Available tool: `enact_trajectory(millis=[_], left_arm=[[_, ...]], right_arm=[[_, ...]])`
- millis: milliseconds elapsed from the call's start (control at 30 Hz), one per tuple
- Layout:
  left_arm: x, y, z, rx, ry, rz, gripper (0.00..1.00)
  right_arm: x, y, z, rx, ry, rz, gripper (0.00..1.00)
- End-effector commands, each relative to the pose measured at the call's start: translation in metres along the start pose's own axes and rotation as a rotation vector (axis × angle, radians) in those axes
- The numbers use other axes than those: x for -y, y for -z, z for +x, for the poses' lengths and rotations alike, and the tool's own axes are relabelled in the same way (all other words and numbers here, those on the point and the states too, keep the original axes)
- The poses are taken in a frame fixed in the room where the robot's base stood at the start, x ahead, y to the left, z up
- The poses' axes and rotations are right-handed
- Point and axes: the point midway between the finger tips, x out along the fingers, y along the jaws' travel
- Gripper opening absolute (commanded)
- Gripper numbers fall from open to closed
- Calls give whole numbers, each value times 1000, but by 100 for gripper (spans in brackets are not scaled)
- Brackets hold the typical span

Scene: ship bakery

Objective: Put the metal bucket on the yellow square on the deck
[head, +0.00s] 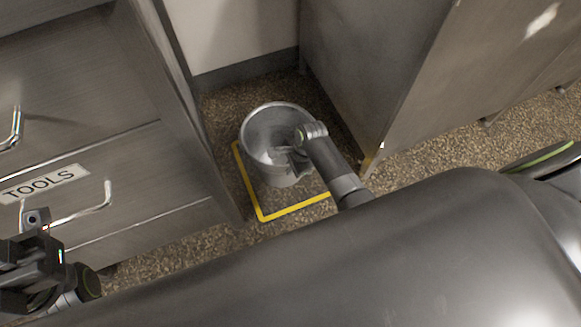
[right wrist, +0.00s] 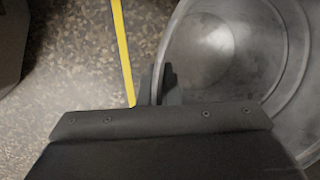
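The metal bucket (head: 268,162) is grey, round, upright and open at the top. In the head view it appears within the yellow square outline (head: 250,192), whose left and near edges show; the bucket and my arm hide other parts. I cannot tell whether its base touches the deck. My right gripper (head: 297,150) is at the bucket's near right rim. In the right wrist view its fingers (right wrist: 158,84) are close together with the bucket's rim (right wrist: 176,40) between them. My left gripper (head: 32,262) is at the lower left, away from the bucket; its fingers are unclear.
A metal drawer cabinet (head: 120,165) labelled TOOLS stands left of the square. Another metal cabinet (head: 375,70) stands to the right, and a pale wall (head: 232,35) closes the back. Speckled deck (head: 425,155) is open at the right.

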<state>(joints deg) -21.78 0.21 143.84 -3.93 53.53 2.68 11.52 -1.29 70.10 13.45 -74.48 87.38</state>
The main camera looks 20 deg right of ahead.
Motion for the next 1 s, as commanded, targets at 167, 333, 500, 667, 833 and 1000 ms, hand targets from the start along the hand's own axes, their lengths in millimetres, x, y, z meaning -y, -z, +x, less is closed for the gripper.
enact_trajectory(millis=[167, 333, 500, 667, 833, 1000], left_arm=[[0, 0, 0, -4, 1, 0, 36], [0, 0, 1, -7, 3, 0, 36], [0, 0, 1, -7, 4, 1, 36], [0, -1, 1, 2, 4, 4, 36], [-2, -2, 17, 25, -26, 21, 36], [-5, -4, 36, 63, -73, 52, 36]], right_arm=[[0, 1, 2, 0, 0, 0, 7], [0, 1, 2, 0, 0, 0, 25], [0, 1, 2, 0, 0, 0, 25], [0, 0, -2, 0, 1, 0, 25], [1, -1, -27, -1, 1, 0, 25], [1, -1, -62, -2, 2, 0, 25]])
